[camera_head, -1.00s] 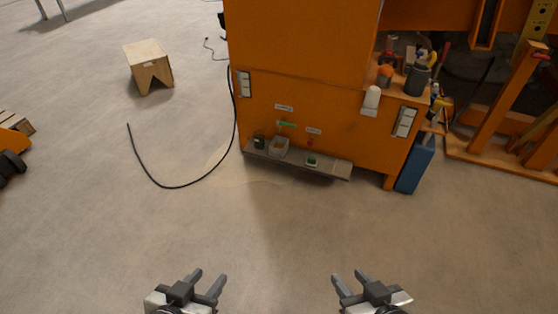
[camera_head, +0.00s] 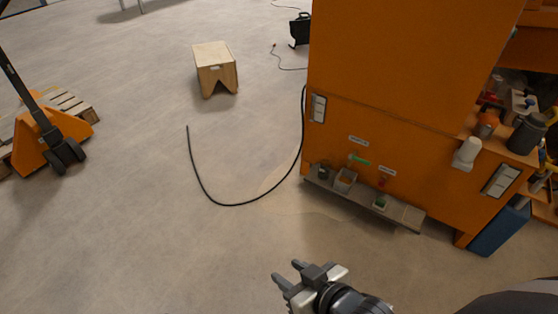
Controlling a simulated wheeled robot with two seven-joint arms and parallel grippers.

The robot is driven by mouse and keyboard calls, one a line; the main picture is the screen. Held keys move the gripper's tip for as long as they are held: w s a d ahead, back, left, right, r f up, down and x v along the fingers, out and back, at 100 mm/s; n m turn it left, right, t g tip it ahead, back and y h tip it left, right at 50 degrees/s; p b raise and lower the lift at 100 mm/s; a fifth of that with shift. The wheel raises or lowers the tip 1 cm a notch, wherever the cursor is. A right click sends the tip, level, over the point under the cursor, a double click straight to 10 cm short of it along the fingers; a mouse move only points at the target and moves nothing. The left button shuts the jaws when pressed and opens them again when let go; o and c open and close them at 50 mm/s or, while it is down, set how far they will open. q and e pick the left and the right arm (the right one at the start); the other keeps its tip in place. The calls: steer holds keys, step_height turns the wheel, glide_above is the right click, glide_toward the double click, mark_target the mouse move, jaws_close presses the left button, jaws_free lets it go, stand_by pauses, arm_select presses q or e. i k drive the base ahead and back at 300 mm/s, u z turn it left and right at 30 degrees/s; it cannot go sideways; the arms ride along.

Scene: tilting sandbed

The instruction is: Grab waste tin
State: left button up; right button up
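A low grey shelf (camera_head: 408,215) runs along the foot of the orange cabinet. My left gripper is not in view.
The orange cabinet (camera_head: 400,80) fills the right side, with bottles and tools on its upper ledge. A black cable (camera_head: 229,204) curves over the floor. A wooden stool (camera_head: 214,66) and an orange pallet jack (camera_head: 45,140) stand left. The floor between is clear.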

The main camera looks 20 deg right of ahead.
mark_target(344, 180)
steer(key=u, duration=0.3)
steer(key=i, duration=1.85)
steer(key=z, duration=1.3)
steer(key=i, duration=1.15)
steer(key=z, duration=1.05)
